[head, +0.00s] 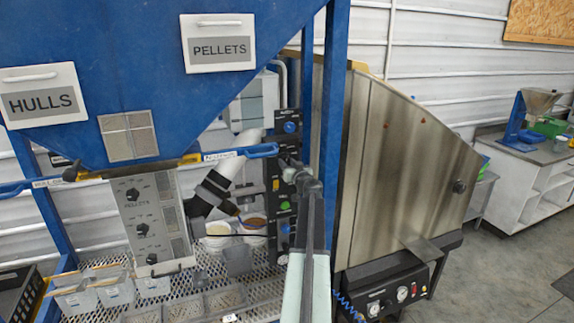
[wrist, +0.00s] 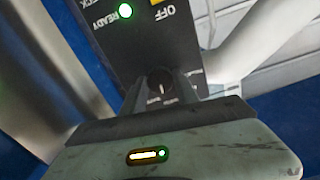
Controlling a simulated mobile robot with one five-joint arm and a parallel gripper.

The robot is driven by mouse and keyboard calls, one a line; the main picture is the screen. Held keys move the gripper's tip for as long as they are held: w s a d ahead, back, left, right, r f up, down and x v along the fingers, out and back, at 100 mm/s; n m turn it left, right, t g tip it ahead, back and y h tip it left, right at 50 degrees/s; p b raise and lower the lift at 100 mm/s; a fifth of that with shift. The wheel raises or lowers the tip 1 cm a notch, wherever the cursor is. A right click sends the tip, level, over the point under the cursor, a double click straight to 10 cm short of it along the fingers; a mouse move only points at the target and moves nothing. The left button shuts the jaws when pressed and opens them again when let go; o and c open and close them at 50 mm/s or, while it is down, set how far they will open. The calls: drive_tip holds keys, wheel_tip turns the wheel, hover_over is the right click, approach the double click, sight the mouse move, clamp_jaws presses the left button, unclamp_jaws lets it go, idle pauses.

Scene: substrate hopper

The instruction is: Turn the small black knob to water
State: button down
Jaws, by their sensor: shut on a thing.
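The small black knob (wrist: 160,80) sits on a dark control panel (wrist: 140,50), seen close in the wrist view. A white pointer line on it points toward the bottom of that picture. Small white labels lie around it, too small to read. My gripper (wrist: 161,88) is shut on the knob, one finger at each side. The knob is hidden there by my gripper and arm.
A blue post (head: 331,120) and a large metal housing (head: 400,160) stand right of the panel. A grey knob box (head: 152,220) and bins (head: 110,290) are left.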

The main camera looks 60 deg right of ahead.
drive_tip(key=m, duration=0.6)
drive_tip(key=shift+m, duration=0.3)
idle(0.4)
drive_tip(key=c, duration=0.9)
unclamp_jaws()
drive_tip(key=shift+w, duration=0.1)
drive_tip(key=shift+c, duration=0.2)
drive_tip(key=v, duration=0.8)
drive_tip(key=shift+w, duration=0.1)
